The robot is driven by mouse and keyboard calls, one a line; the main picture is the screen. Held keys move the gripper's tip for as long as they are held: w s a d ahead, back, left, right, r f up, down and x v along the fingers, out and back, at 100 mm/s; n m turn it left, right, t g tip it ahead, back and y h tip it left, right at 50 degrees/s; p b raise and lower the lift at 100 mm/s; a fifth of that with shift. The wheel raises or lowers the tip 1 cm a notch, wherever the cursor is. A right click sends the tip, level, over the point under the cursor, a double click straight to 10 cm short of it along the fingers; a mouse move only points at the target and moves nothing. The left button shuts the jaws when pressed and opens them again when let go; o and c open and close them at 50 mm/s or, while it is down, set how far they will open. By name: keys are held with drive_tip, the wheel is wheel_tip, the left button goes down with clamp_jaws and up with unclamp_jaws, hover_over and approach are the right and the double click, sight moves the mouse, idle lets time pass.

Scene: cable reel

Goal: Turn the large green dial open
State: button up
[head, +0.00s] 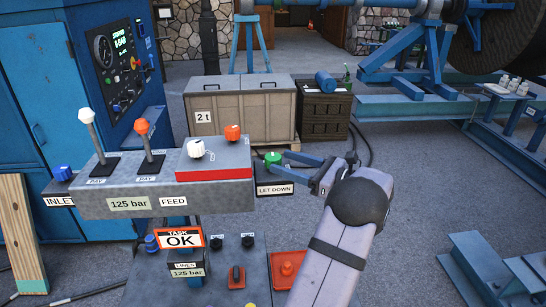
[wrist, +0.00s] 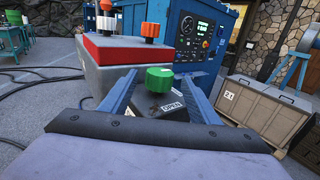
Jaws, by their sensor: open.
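The green dial (head: 272,157) sits on a dark box labelled LET DOWN (head: 274,189), at the right end of the grey control console. In the wrist view the green dial (wrist: 159,78) has a white mark on its top and stands above a dark plate with an OPEN label (wrist: 173,107). My gripper (head: 286,161) reaches in from the right with its blue fingers apart. In the wrist view one finger is on each side of the dial, with gaps visible. The far side of the dial is hidden.
The console (head: 165,200) carries two levers, with orange (head: 141,126) and white (head: 85,115) knobs, left of a red-edged block (head: 215,160) with white and orange knobs. A wooden crate (head: 240,108) stands behind.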

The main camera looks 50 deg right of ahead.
sight(273, 156)
drive_tip(key=shift+w+a+p, duration=0.2)
drive_tip(key=shift+w+p, duration=0.25)
drive_tip(key=shift+w, duration=0.75)
drive_tip(key=shift+w+a+p, duration=0.15)
drive_tip(key=shift+w+p, duration=0.3)
drive_tip(key=shift+w, duration=0.75)
drive_tip(key=c, duration=1.1)
drive_tip(key=shift+o, duration=0.2)
